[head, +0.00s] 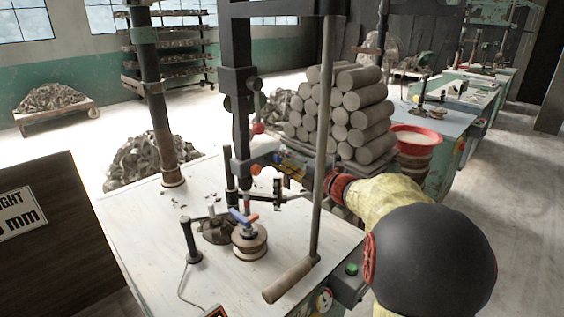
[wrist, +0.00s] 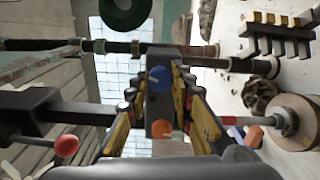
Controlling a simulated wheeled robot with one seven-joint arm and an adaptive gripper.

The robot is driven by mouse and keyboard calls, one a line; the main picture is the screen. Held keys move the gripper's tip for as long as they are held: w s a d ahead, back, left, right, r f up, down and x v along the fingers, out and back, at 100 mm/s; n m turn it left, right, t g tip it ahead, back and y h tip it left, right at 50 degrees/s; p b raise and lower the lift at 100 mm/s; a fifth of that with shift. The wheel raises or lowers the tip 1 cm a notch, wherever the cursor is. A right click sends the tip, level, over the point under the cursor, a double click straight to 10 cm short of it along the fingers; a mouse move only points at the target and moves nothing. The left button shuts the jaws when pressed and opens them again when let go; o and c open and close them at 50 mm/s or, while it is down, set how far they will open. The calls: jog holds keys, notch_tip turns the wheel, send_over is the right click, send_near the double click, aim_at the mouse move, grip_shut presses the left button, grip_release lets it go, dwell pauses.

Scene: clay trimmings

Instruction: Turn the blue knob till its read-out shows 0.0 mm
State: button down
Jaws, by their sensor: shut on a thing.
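The blue knob (wrist: 159,78) is round and sits on a grey block in the wrist view. My gripper (wrist: 160,85) has its yellow-padded fingers on either side of it, shut on it. An orange knob (wrist: 161,129) is on the same block, closer to my palm. In the head view my gripper (head: 262,164) reaches the grey block on the dark upright post. The orange knob (head: 256,169) shows there; the blue knob is hidden by the gripper. A small dark box with an orange edge (head: 215,312) is cut off at the bottom; no figure is readable.
A red ball-ended lever (head: 258,128) is just above my gripper. A long bar with a wooden handle (head: 290,280) hangs in front. The white bench (head: 150,225) bears a round stand (head: 249,243) with blue and orange pieces. Stacked clay rolls (head: 340,115) stand behind.

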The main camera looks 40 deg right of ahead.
jog(key=shift+f, duration=0.15)
jog(key=c, duration=1.7)
grip_release()
jog(key=shift+o, duration=0.8)
jog(key=shift+s, duration=0.15)
jog(key=s+d, duration=0.1)
jog(key=s, duration=1)
jog(key=shift+s+d, duration=0.3)
jog(key=shift+s, duration=0.05)
